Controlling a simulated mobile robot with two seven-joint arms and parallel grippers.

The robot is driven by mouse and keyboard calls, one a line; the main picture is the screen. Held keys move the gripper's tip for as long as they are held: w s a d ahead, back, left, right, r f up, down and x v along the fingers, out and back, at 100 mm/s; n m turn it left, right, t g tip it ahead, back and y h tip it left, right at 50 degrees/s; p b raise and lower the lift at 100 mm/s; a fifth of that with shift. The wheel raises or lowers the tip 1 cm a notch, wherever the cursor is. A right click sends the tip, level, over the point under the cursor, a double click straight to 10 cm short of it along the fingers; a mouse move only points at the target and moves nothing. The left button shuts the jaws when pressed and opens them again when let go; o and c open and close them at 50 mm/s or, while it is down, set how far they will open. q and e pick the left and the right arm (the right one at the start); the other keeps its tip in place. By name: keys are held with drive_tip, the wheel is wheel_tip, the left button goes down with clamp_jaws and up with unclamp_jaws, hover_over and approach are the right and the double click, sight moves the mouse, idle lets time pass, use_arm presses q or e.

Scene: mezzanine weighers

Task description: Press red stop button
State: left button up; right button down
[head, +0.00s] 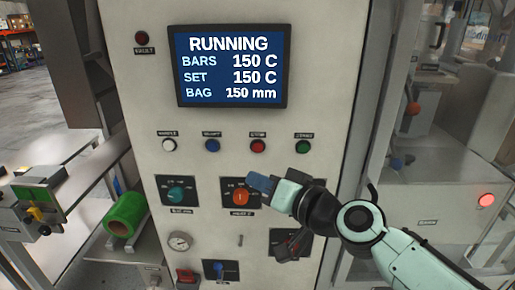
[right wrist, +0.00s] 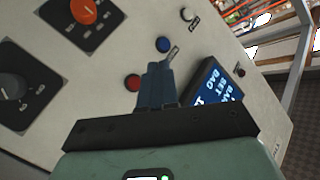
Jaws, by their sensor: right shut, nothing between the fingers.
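The red button (head: 258,146) sits in a row on the upright panel, between the blue and green buttons and below the screen. Its small label is too blurred to read. My right gripper (head: 259,182) is shut and empty, below the red button in the head view and in front of the panel. In the right wrist view, the shut fingers (right wrist: 156,78) stand just beside the red button (right wrist: 132,82), which is uncovered. Whether the tips touch the panel cannot be told. My left gripper is not in view.
The white button (head: 168,145), blue button (head: 212,145) and green button (head: 303,146) share the row. The screen (head: 231,66) reads RUNNING. An orange-red rotary knob (head: 240,197) is close to my fingertips.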

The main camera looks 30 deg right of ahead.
sight(258, 147)
drive_tip(key=shift+w+d, duration=0.1)
drive_tip(key=shift+w, duration=0.05)
drive_tip(key=shift+w+d, duration=0.75)
drive_tip(key=shift+w, duration=0.45)
drive_tip(key=shift+w+d, duration=0.7)
drive_tip(key=shift+w, duration=0.55)
drive_tip(key=shift+w+d, duration=0.75)
drive_tip(key=shift+w, duration=0.45)
drive_tip(key=shift+w+d, duration=0.1)
drive_tip(key=shift+w+d, duration=0.15)
drive_tip(key=shift+w, duration=0.1)
drive_tip(key=shift+w+d, duration=0.2)
drive_tip(key=shift+w, duration=0.15)
drive_tip(key=shift+s, duration=0.1)
drive_tip(key=shift+s+a+b, duration=0.3)
drive_tip(key=shift+s+a, duration=0.1)
drive_tip(key=shift+s, duration=0.25)
